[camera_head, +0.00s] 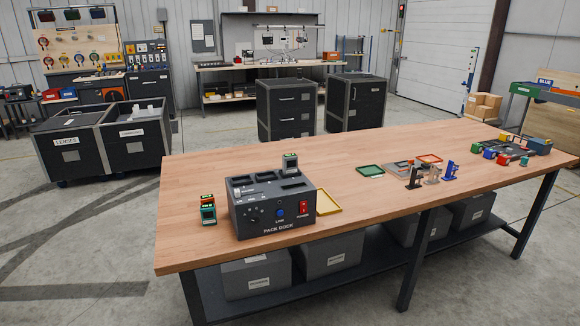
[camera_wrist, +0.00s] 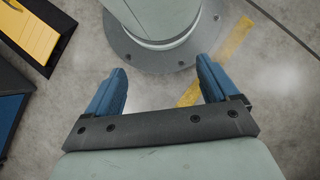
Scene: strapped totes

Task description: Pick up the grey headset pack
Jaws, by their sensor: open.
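A small grey pack (camera_head: 290,162) with a green-edged top stands upright in a rear slot of the pack dock (camera_head: 274,212), a dark box on the wooden table. I take it for the grey headset pack. Two more small packs (camera_head: 208,212), one teal and dark, the other with orange and green, stand on the table left of the dock. My gripper (camera_wrist: 162,70) shows only in the wrist view, its two blue fingers wide apart with nothing between them. It is over the concrete floor, away from the packs, which the wrist view does not show.
A yellow tray (camera_head: 328,202) lies right of the dock. Green and red trays, small black and blue stands and a cluster of coloured parts (camera_head: 508,150) lie farther right. Table (camera_head: 400,235) between dock and front right edge is clear. Black bins (camera_head: 135,140) stand behind left.

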